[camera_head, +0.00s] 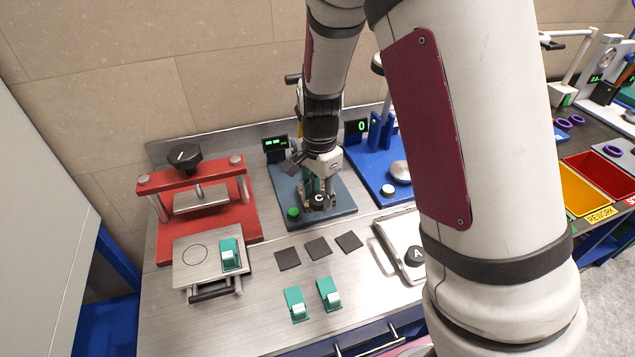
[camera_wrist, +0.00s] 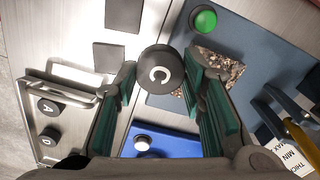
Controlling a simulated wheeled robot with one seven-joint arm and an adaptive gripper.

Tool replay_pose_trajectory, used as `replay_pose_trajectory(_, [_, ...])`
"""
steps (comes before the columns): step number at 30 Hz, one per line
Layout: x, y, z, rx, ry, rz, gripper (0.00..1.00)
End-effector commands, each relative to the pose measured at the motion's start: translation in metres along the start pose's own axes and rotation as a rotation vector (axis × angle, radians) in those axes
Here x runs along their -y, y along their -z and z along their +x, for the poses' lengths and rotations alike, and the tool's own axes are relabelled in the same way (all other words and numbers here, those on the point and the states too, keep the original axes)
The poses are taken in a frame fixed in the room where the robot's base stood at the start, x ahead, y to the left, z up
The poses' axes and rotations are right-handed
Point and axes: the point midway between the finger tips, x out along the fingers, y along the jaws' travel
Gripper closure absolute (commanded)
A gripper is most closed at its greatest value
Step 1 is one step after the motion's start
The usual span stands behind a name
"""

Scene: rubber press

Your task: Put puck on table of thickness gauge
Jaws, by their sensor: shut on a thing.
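My gripper (camera_head: 317,196) is over the blue-grey base of the thickness gauge (camera_head: 340,205) in the head view. In the wrist view my gripper (camera_wrist: 160,82) is shut on a round black puck (camera_wrist: 160,70) marked C, held between its green finger pads. The gauge's speckled stone table (camera_wrist: 218,68) shows beside the puck, partly hidden by the right-hand finger. The puck appears apart from the table surface, but its height is hard to judge. The gauge's green button (camera_wrist: 203,19) is near the top of the wrist view.
A red press (camera_head: 205,195) stands left. A metal tray (camera_wrist: 70,75) holds pucks A (camera_wrist: 50,107) and D (camera_wrist: 49,135). Dark square sheets (camera_head: 318,248) and green-and-white blocks (camera_head: 297,304) lie in front.

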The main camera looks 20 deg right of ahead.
Motion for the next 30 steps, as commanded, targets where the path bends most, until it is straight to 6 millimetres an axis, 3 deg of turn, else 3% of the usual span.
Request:
replay_pose_trajectory(6, [0.042, 0.028, 0.005, 0.0, 0.0, 0.001, 0.89])
replay_pose_trajectory(10, [0.057, 0.037, 0.007, 0.001, 0.0, 0.0, 0.89])
replay_pose_trajectory(17, [0.071, 0.047, 0.01, 0.001, -0.001, 0.0, 0.89])
replay_pose_trajectory(24, [0.069, 0.045, 0.04, 0.001, -0.002, 0.0, 0.89])
replay_pose_trajectory(30, [0.07, 0.045, 0.043, 0.001, 0.0, -0.001, 0.89])
